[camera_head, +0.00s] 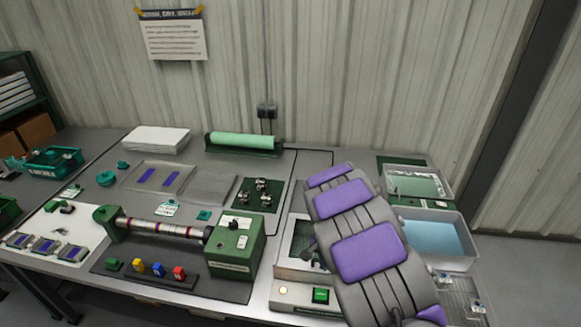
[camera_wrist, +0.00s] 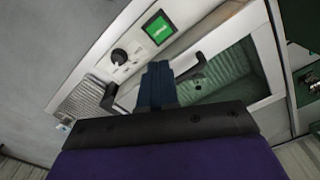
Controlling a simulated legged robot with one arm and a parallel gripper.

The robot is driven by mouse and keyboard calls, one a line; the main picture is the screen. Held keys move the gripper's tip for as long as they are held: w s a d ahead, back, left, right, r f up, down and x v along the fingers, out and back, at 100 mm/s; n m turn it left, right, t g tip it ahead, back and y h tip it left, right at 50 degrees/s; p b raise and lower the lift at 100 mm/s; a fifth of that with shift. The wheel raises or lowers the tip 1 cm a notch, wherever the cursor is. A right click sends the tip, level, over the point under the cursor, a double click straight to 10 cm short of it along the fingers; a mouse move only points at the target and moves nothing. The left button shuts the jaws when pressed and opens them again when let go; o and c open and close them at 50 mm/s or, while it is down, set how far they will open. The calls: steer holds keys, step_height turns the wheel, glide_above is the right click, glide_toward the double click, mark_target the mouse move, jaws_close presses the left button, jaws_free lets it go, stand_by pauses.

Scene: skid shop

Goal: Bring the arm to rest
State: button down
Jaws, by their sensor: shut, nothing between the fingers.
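My arm (camera_head: 368,250), grey with purple pads, reaches up from the bottom right over a pale machine (camera_head: 302,262) on the bench. In the wrist view my gripper (camera_wrist: 158,72) shows as dark blue fingers close together, shut with nothing between them. The fingers are seen in front of the machine, between its panel with a green button (camera_wrist: 158,28) and black knob (camera_wrist: 119,57) and its ribbed window (camera_wrist: 232,75). I cannot tell whether they touch it. In the head view the arm hides most of the gripper and part of the machine.
Right of my arm stand a tub of blue liquid (camera_head: 435,236) and another clear tub (camera_head: 415,183). To the left is a green roller machine (camera_head: 235,250) on a dark mat, with several coloured blocks. A green roll (camera_head: 243,141) lies behind, near the corrugated wall (camera_head: 340,70).

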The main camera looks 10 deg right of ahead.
steer(key=s+r+n+b, duration=0.2)
steer(key=s+r+n, duration=0.1)
steer(key=s+r, duration=1.2)
steer(key=s+a+r+n+g, duration=0.1)
steer(key=s+r+n, duration=0.1)
steer(key=s, duration=0.9)
steer(key=s+a+r+n+b, duration=0.1)
steer(key=s+n, duration=0.3)
steer(key=s, duration=0.7)
steer(key=shift+s+a+r+g, duration=0.4)
steer(key=shift+a+r, duration=0.25)
steer(key=shift+a, duration=0.1)
